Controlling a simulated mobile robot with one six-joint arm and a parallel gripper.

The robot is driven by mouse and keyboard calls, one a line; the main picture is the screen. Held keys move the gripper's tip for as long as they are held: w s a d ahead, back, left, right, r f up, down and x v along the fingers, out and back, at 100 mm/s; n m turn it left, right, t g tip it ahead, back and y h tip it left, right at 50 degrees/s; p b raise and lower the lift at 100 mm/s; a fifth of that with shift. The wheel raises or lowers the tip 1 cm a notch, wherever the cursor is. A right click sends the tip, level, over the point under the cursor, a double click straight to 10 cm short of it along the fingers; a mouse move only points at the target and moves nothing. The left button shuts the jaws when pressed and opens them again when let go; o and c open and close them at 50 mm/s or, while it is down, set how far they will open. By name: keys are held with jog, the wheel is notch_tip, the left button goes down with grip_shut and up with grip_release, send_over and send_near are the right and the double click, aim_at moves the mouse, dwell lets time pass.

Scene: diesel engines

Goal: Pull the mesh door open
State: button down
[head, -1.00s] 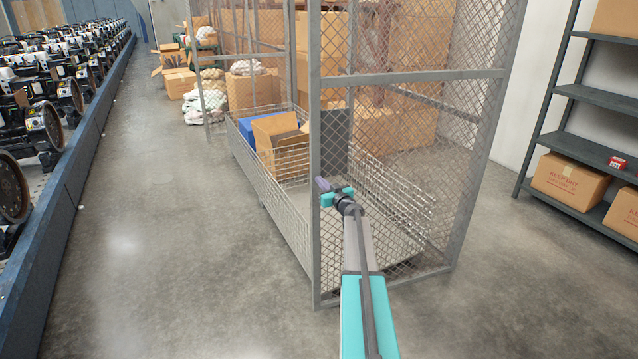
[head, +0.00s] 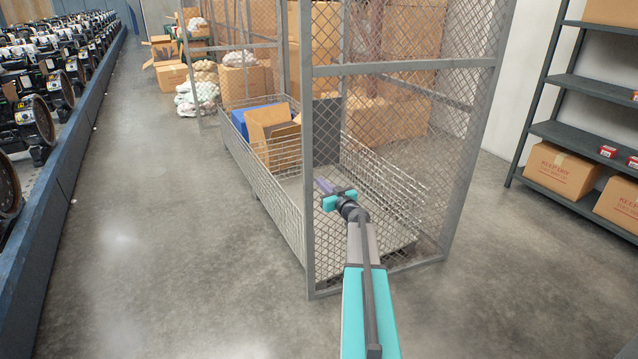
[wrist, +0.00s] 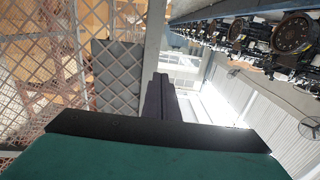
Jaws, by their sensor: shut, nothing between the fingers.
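A tall mesh panel (head: 400,110) in a grey metal frame stands nearest me, and it appears to be the mesh door. Its left upright (head: 307,170) is a grey post; I see no clear handle. I cannot tell whether the panel is ajar. My gripper (head: 324,186) is shut and empty, just right of that post in the head view and in front of the mesh. In the wrist view the dark fingers (wrist: 161,98) lie together beside the grey post (wrist: 153,55), with the mesh to their left. I cannot tell whether they touch it.
A wire-sided cart (head: 265,195) holding an open carton (head: 270,135) stands behind the panel. Another mesh panel (head: 240,50) stands farther back. A shelf rack (head: 575,135) with boxes is at right. Engines (head: 40,110) line a blue-edged platform at left. The floor (head: 160,230) between is clear.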

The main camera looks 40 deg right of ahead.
jog(key=shift+a+b+v, duration=0.1)
jog(key=shift+b+v, duration=0.1)
jog(key=shift+v, duration=0.65)
jog(key=shift+a+b+v, duration=0.15)
jog(key=shift+v, duration=0.7)
